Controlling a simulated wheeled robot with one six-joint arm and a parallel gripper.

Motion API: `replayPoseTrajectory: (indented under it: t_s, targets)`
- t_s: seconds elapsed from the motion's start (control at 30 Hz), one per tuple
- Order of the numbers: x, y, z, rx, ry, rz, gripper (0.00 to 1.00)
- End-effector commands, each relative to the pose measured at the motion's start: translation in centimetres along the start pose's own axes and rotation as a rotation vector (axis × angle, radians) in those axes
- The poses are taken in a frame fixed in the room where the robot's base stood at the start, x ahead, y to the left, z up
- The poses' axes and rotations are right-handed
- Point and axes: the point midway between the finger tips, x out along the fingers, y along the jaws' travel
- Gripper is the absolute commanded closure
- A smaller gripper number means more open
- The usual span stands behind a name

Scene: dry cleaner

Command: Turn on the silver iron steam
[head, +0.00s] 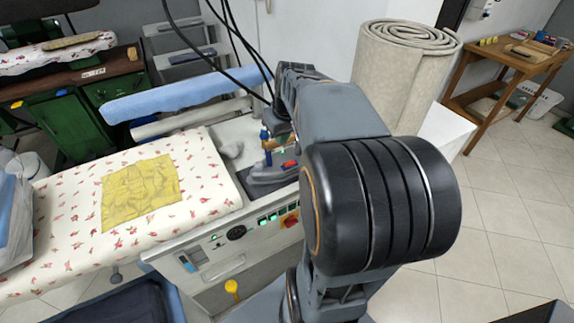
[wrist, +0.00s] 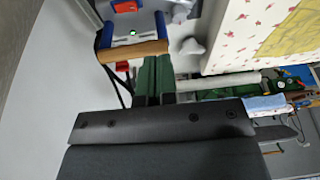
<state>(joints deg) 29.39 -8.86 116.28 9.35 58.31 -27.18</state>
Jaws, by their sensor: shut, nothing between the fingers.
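The silver iron (head: 272,174) rests on a dark pad at the right end of the ironing table, partly hidden by my arm. It has a blue upright part and a red piece on top. In the wrist view, its wooden handle (wrist: 136,51) sits between blue supports, with a red part (wrist: 125,6) and a small green light near it. My gripper (wrist: 158,60) shows there as two dark green fingers, shut and empty. Their tips appear close to the right end of the handle; I cannot tell whether they touch. In the head view my arm hides the gripper.
The ironing table (head: 60,225) has a floral cover with a yellow cloth (head: 140,190) on it. Its front panel carries green switches and a red-and-yellow knob (head: 290,218). Black cables hang above the iron. A rolled carpet (head: 400,75) stands behind my arm.

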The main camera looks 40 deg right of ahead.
Motion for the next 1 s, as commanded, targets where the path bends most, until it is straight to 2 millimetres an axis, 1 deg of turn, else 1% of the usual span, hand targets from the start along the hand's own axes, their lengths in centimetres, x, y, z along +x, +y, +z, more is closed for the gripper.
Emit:
replayPoseTrajectory:
  t_s: [0.03,0.1,0.23,0.53,0.67,0.77,0.87,1.0]
  targets:
    - [0.8,1.9,-0.3,0.018,-0.002,-0.002,1.0]
    - [1.1,3.6,-0.6,0.022,-0.001,-0.004,1.0]
    - [1.1,5.2,-0.9,0.026,0.002,-0.007,1.0]
    - [1.1,5.2,-0.9,0.024,0.002,-0.007,1.0]
    - [1.5,5.2,-0.9,0.024,0.001,-0.007,1.0]
    - [2.5,5.2,-0.9,0.024,-0.002,-0.009,1.0]
    - [4.1,5.1,-0.9,0.023,-0.002,-0.009,1.0]
    - [6.9,5.1,-0.8,0.023,-0.003,-0.009,1.0]
